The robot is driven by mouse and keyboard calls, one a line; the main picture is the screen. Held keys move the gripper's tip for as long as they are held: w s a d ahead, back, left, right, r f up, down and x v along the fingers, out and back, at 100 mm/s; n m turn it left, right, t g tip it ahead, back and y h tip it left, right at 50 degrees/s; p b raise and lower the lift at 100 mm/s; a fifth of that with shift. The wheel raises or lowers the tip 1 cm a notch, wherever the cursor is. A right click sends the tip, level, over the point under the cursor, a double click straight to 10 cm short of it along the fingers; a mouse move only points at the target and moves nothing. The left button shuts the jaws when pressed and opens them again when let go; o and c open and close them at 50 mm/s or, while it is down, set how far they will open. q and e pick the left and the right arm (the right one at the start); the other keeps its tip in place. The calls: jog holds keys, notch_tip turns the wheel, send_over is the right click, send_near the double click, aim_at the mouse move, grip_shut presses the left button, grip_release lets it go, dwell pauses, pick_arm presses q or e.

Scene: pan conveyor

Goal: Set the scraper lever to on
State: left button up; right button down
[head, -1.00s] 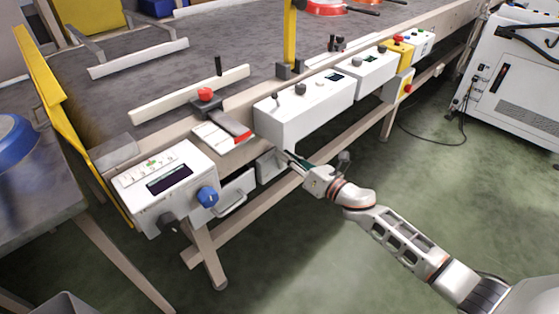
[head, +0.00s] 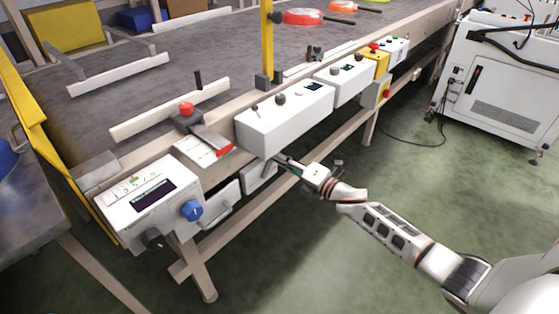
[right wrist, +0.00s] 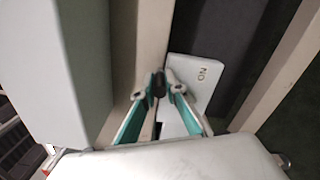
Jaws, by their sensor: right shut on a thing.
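The scraper lever shows in the right wrist view as a dark tip (right wrist: 159,84) between my fingertips; the fingers hide most of it. A white plate (right wrist: 203,92) marked ON, upside down in that view, lies just behind and to the right of it. In the head view my right gripper (head: 275,161) is at a small white box (head: 258,176) under the conveyor's side. It is shut on the lever. The lever itself is too small to make out there, so I cannot tell its setting. My left gripper is out of view.
A long white control box (head: 285,122) stands on the side rail just above my right gripper. The green floor (head: 290,250) in front is clear.

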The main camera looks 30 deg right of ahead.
jog(key=shift+d+f, duration=0.1)
jog(key=shift+d, duration=0.05)
dwell(0.3)
jog(key=c, duration=2)
grip_release()
jog(key=shift+c, duration=0.2)
jog(key=v, duration=1.2)
